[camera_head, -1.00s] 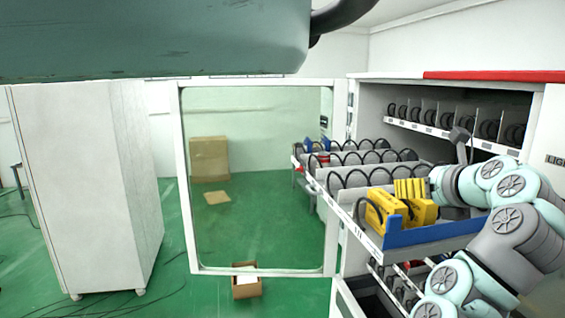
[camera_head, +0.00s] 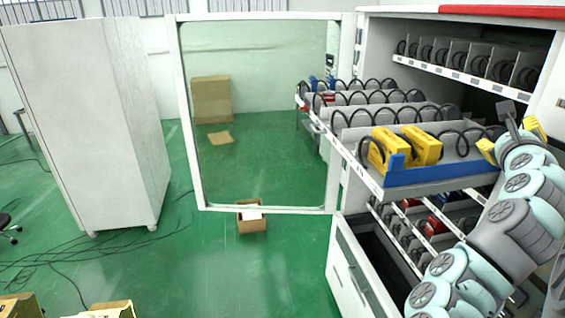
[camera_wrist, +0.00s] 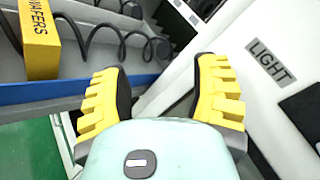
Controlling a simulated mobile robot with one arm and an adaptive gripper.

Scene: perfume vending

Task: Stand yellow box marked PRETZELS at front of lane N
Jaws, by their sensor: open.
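Two yellow boxes stand side by side at the front left of the pulled-out shelf (camera_head: 455,150), behind its blue front strip (camera_head: 440,175): a left one (camera_head: 382,150) and a right one (camera_head: 423,147). No marking can be read on them in the head view. The wrist view shows one yellow box marked WAFERS (camera_wrist: 40,38) at the upper left; no PRETZELS marking is readable. My gripper (camera_head: 512,140) is open and empty, to the right of the boxes at the shelf's right end. Its yellow fingers (camera_wrist: 160,92) are wide apart with nothing between them.
Black spiral coils (camera_head: 465,135) fill the shelf's lanes. A cabinet side panel marked LIGHT (camera_wrist: 270,60) lies close to the right of my gripper. A lower drawer (camera_head: 360,265) is open below. An open glass door (camera_head: 260,110) stands at left.

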